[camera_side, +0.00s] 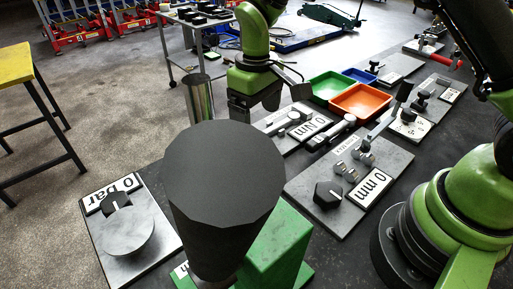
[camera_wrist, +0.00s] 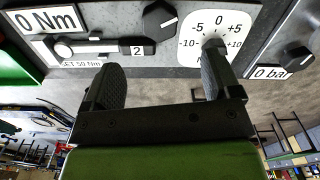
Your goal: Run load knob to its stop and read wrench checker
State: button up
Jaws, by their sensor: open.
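The wrench checker (camera_side: 285,126) is a grey plate with a bar and a "0 Nm" label; it lies right of my gripper (camera_side: 250,108) in the side view. In the wrist view its "0 Nm" display (camera_wrist: 46,19) and a "SET 50 Nm" strip show at upper left. A black faceted knob (camera_wrist: 160,19), probably the load knob, sits by a "2" label and a white dial (camera_wrist: 222,32) marked -10 to +10. My gripper (camera_wrist: 163,66) is open and empty, its fingers apart below the knob and dial. The right finger partly covers the dial.
A large dark cylinder (camera_side: 221,180) blocks the front of the side view. A "0 bar" plate (camera_side: 150,262) is at left, a "0 mm" plate (camera_side: 335,222) at right. Green (camera_side: 331,84) and orange (camera_side: 361,101) trays stand behind. A metal cylinder (camera_side: 198,98) stands left of my gripper.

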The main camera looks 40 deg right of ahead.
aim_at(256, 150)
notch_tip(256, 150, down, 10)
jog(key=m, duration=0.2)
jog(key=shift+m, duration=0.4)
jog(key=c, duration=0.9)
